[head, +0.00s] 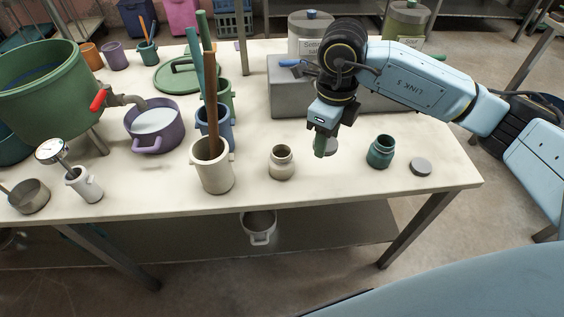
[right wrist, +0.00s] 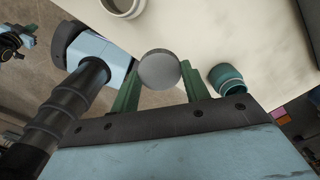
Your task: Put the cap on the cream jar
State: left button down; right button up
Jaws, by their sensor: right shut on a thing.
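The cream jar (head: 281,164) stands upright and open on the table, left of my right gripper. Part of a pale round rim at the top of the right wrist view looks like this jar (right wrist: 122,12). My right gripper (head: 323,145) has green fingers and points down above the table, between the cream jar and a teal jar. It is shut on a round grey cap (right wrist: 159,70), which shows between the fingers in the right wrist view. In the head view the cap (head: 332,147) is partly hidden by a finger.
A cream pot with a wooden stick (head: 213,174) stands left of the cream jar. A grey block (head: 285,95) lies behind. The front table strip is clear.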

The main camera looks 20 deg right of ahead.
jog(key=n, duration=0.4)
jog(key=a+n, duration=0.1)
jog(key=n, duration=0.2)
jog(key=shift+w+r, duration=0.1)
jog(key=shift+r, duration=0.05)
jog(key=n, duration=0.6)
jog(key=shift+w+a+r+n, duration=0.1)
jog(key=shift+a+r+n, duration=0.1)
jog(key=shift+a+n, duration=0.15)
jog(key=n, duration=0.6)
jog(key=shift+w+a+r+n, duration=0.1)
jog(key=shift+a+r+n, duration=0.05)
jog(key=shift+a+n, duration=0.2)
jog(key=n, duration=0.7)
jog(key=shift+a+r+n, duration=0.15)
jog(key=shift+a+n, duration=0.25)
